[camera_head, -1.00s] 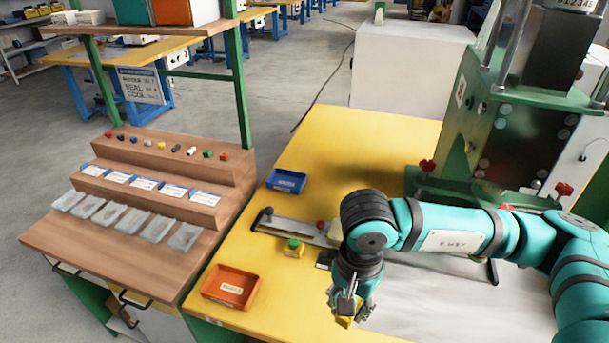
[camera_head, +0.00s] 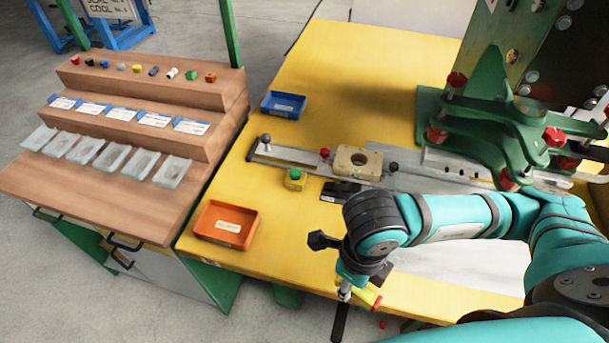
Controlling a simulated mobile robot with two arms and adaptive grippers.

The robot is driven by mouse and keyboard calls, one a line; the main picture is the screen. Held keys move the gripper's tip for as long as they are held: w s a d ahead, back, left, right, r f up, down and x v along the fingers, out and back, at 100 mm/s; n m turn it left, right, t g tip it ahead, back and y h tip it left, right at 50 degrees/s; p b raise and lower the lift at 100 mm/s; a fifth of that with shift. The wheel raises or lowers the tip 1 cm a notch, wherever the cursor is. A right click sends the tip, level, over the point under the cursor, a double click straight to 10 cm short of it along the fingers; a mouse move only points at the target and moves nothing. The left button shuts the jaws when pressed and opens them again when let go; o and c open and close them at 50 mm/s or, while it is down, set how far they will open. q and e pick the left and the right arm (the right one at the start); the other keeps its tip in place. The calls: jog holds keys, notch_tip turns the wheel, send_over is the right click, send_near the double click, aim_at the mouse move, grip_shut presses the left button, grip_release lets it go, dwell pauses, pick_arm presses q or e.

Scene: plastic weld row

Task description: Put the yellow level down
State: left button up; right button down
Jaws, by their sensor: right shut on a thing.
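The yellow level (camera_head: 367,298), a small yellow bar with a red end, is held in my right gripper (camera_head: 352,291). The gripper points down near the front edge of the yellow table (camera_head: 312,72). My wrist partly hides the level. I cannot tell whether it touches the table. My left gripper is not in view.
A blue tray (camera_head: 283,105) and an orange tray (camera_head: 226,224) stand on the table's left. A green button box (camera_head: 294,179) and a metal rail with a beige block (camera_head: 357,162) lie behind my wrist. A green press (camera_head: 489,120) stands at right. Clear yellow surface lies between the trays.

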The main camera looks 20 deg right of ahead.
jog(key=w, duration=0.1)
jog(key=w+a+b, duration=0.1)
jog(key=w, duration=0.1)
jog(key=shift+f, duration=0.2)
jog(key=p, duration=0.2)
send_over(300, 241)
jog(key=shift+a+f, duration=0.1)
jog(key=shift+f, duration=0.4)
notch_tip(300, 241, down, 3)
jog(key=shift+f, duration=0.4)
jog(key=c, duration=1.1)
grip_release()
